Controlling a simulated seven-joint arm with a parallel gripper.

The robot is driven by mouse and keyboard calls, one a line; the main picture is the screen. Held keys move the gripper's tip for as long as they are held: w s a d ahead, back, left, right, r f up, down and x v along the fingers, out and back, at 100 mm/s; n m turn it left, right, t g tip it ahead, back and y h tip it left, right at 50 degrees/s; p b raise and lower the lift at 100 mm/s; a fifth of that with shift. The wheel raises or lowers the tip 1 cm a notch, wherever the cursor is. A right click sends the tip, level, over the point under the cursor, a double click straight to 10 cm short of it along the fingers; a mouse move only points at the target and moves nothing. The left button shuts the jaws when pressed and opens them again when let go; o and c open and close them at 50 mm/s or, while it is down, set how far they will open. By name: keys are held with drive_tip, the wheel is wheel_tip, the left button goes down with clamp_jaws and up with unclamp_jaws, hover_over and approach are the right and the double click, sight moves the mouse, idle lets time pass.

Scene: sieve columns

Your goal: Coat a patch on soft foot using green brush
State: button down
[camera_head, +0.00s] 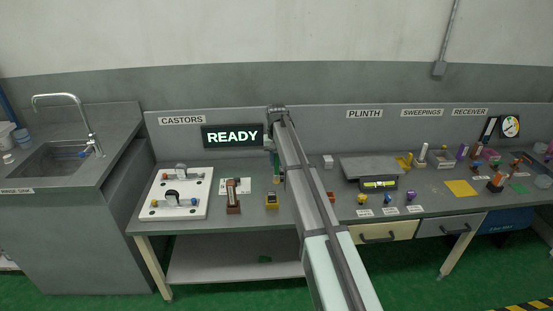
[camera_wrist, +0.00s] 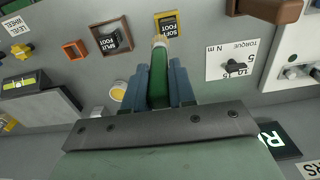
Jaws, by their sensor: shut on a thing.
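My gripper (camera_wrist: 160,88) is shut on the green brush (camera_wrist: 159,76), one grey-blue finger on each side of it. The brush's pale tip points toward the yellow soft foot (camera_wrist: 170,22), which carries a black SOFT FOOT label. In the wrist view the tip overlaps the foot's near edge; I cannot tell whether they touch. In the head view the brush (camera_head: 276,165) hangs from my gripper above the bench, behind the yellow-and-black soft foot (camera_head: 271,201). My arm hides part of the bench there.
The black SPLIT FOOT block (camera_wrist: 110,38) and an orange frame (camera_wrist: 75,49) lie left of the soft foot. A round yellow-topped pot (camera_wrist: 118,93) is near the brush. A brown stand (camera_head: 233,203) and white plate (camera_head: 159,210) lie left.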

sight(276, 174)
drive_tip(key=shift+f, duration=2.8)
drive_tip(key=shift+a+f, duration=0.4)
drive_tip(key=shift+f, duration=0.05)
drive_tip(key=shift+d+r, duration=0.1)
drive_tip(key=shift+d, duration=0.25)
drive_tip(key=shift+r, duration=4)
drive_tip(key=shift+f, duration=0.1)
